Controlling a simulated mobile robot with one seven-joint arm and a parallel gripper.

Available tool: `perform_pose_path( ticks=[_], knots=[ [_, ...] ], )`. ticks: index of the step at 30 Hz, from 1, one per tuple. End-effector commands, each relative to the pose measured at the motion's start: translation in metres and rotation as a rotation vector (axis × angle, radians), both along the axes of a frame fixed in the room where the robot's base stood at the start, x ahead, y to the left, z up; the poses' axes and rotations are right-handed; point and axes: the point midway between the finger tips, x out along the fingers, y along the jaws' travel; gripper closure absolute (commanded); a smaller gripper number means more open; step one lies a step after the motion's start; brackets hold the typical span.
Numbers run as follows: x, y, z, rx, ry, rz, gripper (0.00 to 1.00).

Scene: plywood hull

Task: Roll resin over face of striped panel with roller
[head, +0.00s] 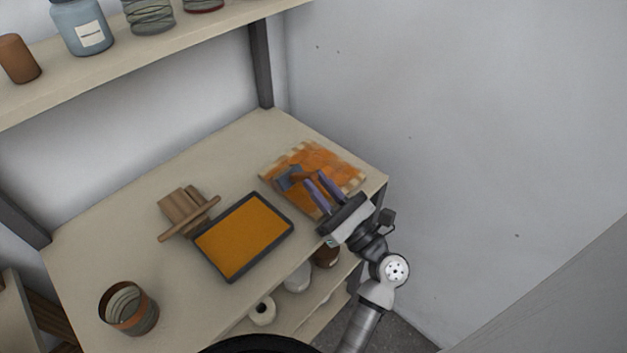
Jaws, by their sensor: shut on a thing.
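The striped panel (335,161) lies flat at the right end of the workbench. Orange resin covers much of its face, and pale stripes show along its far and left edges. My gripper (312,188) is over the panel's near part, with its two purple fingers shut on the roller. The roller (289,179) has a blue-grey head, which is over the left part of the panel; I cannot tell whether it touches. My fingers partly hide the handle. A dark-rimmed tray (243,236) of orange resin lies left of the panel.
A wooden block stack with a stick (187,212) stands left of the tray. A round can (128,308) stands at the bench's front left. Jars (80,27) line the shelf above; more containers (297,277) sit below. A wall rises behind the panel.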

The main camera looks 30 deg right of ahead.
Motion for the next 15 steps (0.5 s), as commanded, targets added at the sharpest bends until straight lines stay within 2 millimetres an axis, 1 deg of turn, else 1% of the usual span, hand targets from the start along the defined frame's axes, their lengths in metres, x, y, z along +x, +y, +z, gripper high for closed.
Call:
perform_pose_path(
  ticks=[3,11,15],
  knots=[
    [-0.008,-0.003,0.002,0.0,0.0,-0.002,1.0],
    [-0.015,-0.005,0.002,-0.001,0.0,0.0,1.0],
    [-0.023,-0.009,0.002,0.0,-0.001,-0.002,1.0]
  ],
)
